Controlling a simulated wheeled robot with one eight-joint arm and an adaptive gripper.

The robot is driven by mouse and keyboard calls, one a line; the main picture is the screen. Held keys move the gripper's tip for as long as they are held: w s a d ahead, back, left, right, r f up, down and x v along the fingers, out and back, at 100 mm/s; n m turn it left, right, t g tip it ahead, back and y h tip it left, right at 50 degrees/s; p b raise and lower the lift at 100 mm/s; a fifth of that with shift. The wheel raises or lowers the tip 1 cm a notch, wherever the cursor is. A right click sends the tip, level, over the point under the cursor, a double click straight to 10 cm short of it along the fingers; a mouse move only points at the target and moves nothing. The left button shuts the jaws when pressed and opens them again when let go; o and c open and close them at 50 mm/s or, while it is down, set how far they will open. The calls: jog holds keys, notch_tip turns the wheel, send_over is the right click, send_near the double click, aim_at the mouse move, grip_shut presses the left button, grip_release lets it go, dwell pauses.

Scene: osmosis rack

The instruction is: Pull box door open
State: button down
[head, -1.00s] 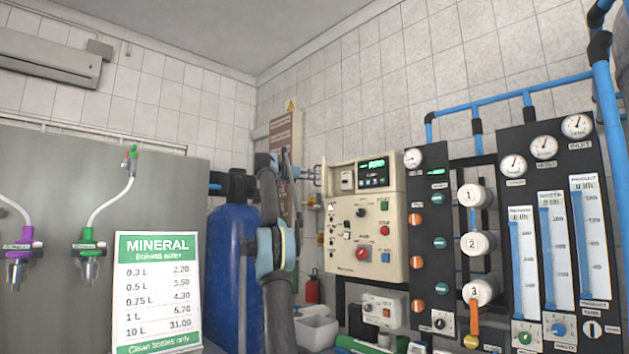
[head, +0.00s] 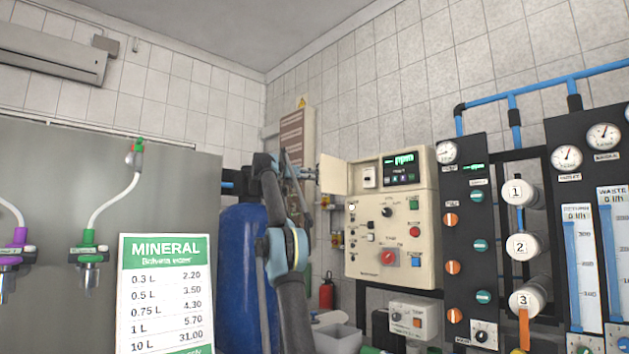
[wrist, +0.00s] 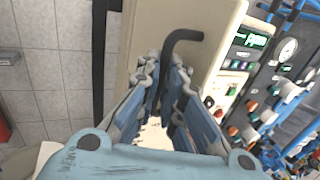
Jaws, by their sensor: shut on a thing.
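The cream control box (head: 390,232) stands on the right wall side in the head view. Its small upper door (head: 334,174) stands ajar, swung out at the box's left edge. In the wrist view the cream door panel (wrist: 150,28) fills the upper middle, with a dark bent handle (wrist: 184,36) on it. My gripper (wrist: 166,70) is shut on this handle, its blue fingers on both sides of it. In the head view my gripper (head: 312,173) is small, at the door's left edge, and partly hidden by my arm.
A blue tank (head: 242,270) stands behind my arm. A price sign (head: 166,292) and a grey dispenser cabinet (head: 60,190) are at left. A gauge panel (head: 465,240) with white filter housings (head: 521,247) is right of the box. A red extinguisher (head: 326,292) stands low behind.

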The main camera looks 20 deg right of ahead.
jog(key=shift+w, duration=0.3)
jog(key=c, duration=1.8)
grip_release()
jog(key=shift+o, duration=0.2)
jog(key=shift+a, duration=0.1)
jog(key=a, duration=0.7)
jog(key=shift+s+a, duration=0.15)
jog(key=shift+a, duration=0.05)
